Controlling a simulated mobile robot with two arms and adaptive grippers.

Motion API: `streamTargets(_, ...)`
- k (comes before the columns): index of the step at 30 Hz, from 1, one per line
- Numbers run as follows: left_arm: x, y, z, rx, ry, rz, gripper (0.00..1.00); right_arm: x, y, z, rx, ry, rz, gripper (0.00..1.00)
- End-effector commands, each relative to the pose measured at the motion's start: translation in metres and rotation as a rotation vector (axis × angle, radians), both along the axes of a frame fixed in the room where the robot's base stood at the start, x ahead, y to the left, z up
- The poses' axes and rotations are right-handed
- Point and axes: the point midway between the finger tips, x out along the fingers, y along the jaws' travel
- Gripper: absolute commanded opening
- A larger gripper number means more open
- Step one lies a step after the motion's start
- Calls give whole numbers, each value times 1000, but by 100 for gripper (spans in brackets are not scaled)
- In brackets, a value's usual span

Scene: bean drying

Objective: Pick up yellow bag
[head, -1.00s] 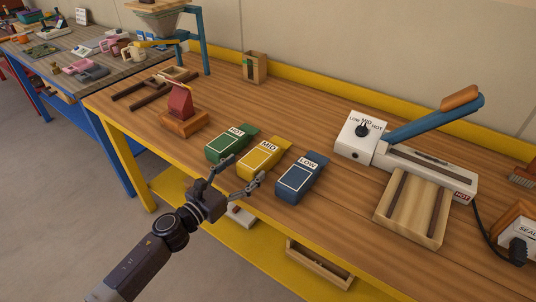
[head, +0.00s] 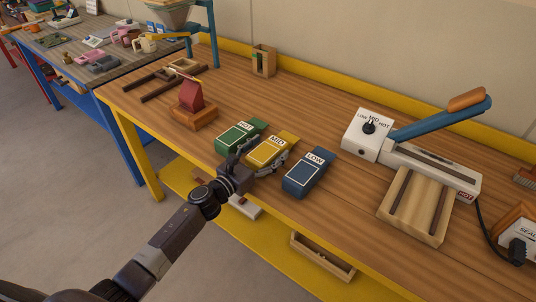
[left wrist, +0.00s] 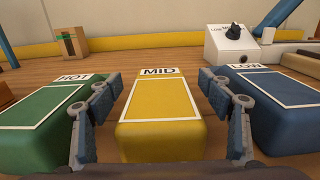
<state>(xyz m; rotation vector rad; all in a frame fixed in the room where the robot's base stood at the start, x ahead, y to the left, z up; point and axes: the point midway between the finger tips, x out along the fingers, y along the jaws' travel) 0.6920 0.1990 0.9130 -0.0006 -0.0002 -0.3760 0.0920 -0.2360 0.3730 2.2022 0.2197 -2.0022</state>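The yellow bag (head: 268,151), labelled MID, lies on the wooden table between a green bag (head: 238,137) labelled HOT and a blue bag (head: 308,173) labelled LOW. My left gripper (head: 256,153) is open at the near end of the yellow bag, with one finger on each side. In the left wrist view the yellow bag (left wrist: 160,112) lies between the two spread fingers, with visible gaps. One finger is in front of the green bag (left wrist: 40,120), the other in front of the blue bag (left wrist: 265,105). My right gripper is not in view.
A white sealer (head: 410,160) with a blue lever and a wooden tray (head: 411,232) stand to the right. A red item on a wooden block (head: 194,118) stands to the left. A small wooden box (head: 263,60) stands at the back.

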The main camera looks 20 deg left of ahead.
Motion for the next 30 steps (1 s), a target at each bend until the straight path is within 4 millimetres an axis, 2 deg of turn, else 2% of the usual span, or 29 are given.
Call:
streamTargets(2, 0, 0, 0, 0, 0, 0, 65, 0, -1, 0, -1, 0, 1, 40)
streamTargets(14, 0, 1, 0, 1, 1, 1, 21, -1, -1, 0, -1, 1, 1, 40)
streamTargets(24, 0, 1, 5, 2, -3, 0, 19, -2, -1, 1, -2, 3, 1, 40)
streamTargets(27, 1, 1, 14, 4, -5, 0, 19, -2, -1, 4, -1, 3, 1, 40)
streamTargets(30, 0, 1, 30, 5, -5, -1, 19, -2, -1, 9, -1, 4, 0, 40)
